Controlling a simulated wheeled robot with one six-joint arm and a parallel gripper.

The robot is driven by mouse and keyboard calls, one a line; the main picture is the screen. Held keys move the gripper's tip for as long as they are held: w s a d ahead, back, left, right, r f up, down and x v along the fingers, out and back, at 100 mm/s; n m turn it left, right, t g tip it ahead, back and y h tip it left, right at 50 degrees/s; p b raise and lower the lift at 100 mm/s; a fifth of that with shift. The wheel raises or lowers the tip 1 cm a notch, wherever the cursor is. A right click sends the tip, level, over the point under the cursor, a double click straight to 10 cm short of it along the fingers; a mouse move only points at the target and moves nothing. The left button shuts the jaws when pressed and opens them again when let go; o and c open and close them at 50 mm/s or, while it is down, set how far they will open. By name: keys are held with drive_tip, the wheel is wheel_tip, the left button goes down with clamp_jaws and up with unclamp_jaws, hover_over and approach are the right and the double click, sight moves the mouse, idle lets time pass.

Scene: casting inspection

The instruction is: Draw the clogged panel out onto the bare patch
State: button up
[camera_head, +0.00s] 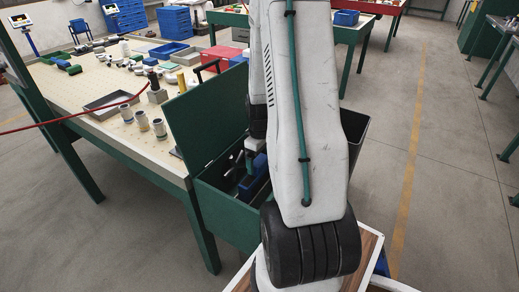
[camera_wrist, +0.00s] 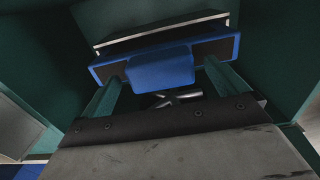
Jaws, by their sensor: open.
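A blue-framed panel with dark faces and a blue block-like grip (camera_wrist: 165,72) fills the top middle of the wrist view; I take it for the clogged panel. My gripper (camera_wrist: 163,78) is open, with one finger on each side of the blue grip. I cannot tell whether the fingers touch it. In the head view, blue shows inside an open green box (camera_head: 228,215), beside my arm, which hides much of the box. How clogged the panel is cannot be seen. I cannot single out the bare patch.
The green box's raised lid (camera_head: 208,120) stands beside the long pale-topped table (camera_head: 70,95). On the table are several cylindrical castings (camera_head: 142,120), a grey tray (camera_head: 108,106) and blue and green bins. Some open tabletop lies between these.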

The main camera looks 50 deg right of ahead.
drive_tip(key=shift+f, duration=0.85)
drive_tip(key=c, duration=1.2)
drive_tip(key=shift+o, duration=0.2)
drive_tip(key=shift+r, duration=5.05)
drive_tip(key=shift+r, duration=2)
